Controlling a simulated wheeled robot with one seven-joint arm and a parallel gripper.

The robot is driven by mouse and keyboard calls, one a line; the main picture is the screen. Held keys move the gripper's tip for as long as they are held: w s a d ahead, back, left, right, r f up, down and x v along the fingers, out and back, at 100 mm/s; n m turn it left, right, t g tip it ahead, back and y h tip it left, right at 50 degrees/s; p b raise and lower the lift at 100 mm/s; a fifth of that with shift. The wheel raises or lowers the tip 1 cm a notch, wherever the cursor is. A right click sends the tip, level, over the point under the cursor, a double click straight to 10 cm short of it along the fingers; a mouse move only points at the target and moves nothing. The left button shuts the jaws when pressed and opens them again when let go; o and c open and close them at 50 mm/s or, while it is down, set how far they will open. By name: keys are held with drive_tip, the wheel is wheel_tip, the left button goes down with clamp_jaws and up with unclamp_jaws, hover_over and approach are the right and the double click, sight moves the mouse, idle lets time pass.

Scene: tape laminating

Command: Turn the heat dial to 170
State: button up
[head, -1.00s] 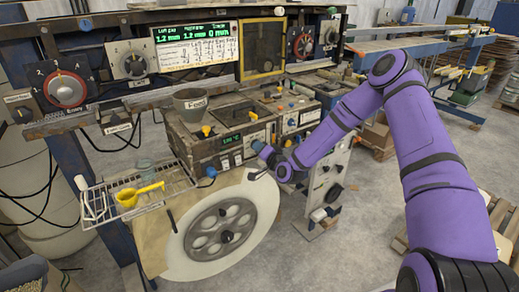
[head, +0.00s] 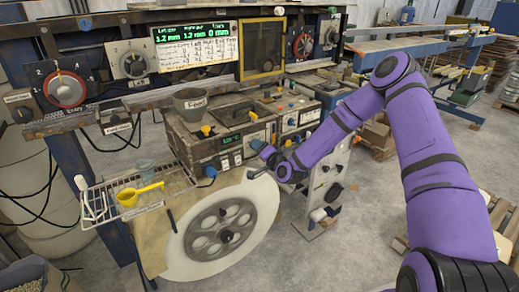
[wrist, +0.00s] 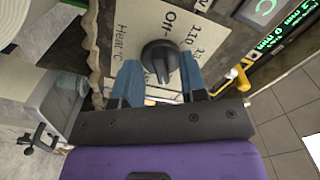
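The heat dial (wrist: 160,57) is a black knob on a pale plate marked "Heat °C", "Off" and "110", with a further number partly out of sight. It shows in the wrist view, upper middle. My gripper (wrist: 159,68) is open, with one blue finger on each side of the knob at its near end. I cannot tell if either finger touches it. The number the knob points to is unclear. In the head view my gripper (head: 264,151) is at the front of the control box (head: 205,148), and the dial is hidden there.
A green-lit display (wrist: 285,25) is at the upper right of the wrist view. A wire rack with a yellow scoop (head: 140,194) and a large spoked wheel (head: 222,226) stand left of and below my gripper. A grey cup (head: 190,103) sits on the box.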

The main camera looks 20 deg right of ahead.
drive_tip(key=v, duration=1)
drive_tip(key=shift+s, duration=0.4)
drive_tip(key=shift+d, duration=0.1)
drive_tip(key=s+d+r+n+g+h, duration=0.2)
drive_tip(key=s+r+n+g+h, duration=0.3)
drive_tip(key=r, duration=0.7)
drive_tip(key=s+d+r+n+g, duration=0.1)
drive_tip(key=s+r+n+g, duration=0.3)
drive_tip(key=s+r, duration=0.5)
drive_tip(key=s+r+g, duration=0.1)
drive_tip(key=s+r, duration=0.5)
drive_tip(key=s, duration=0.6)
drive_tip(key=s+r+g, duration=0.2)
drive_tip(key=s+r, duration=0.5)
drive_tip(key=s, duration=0.5)
drive_tip(key=shift+d+r+m+h, duration=0.25)
drive_tip(key=shift+r+m+h, duration=0.05)
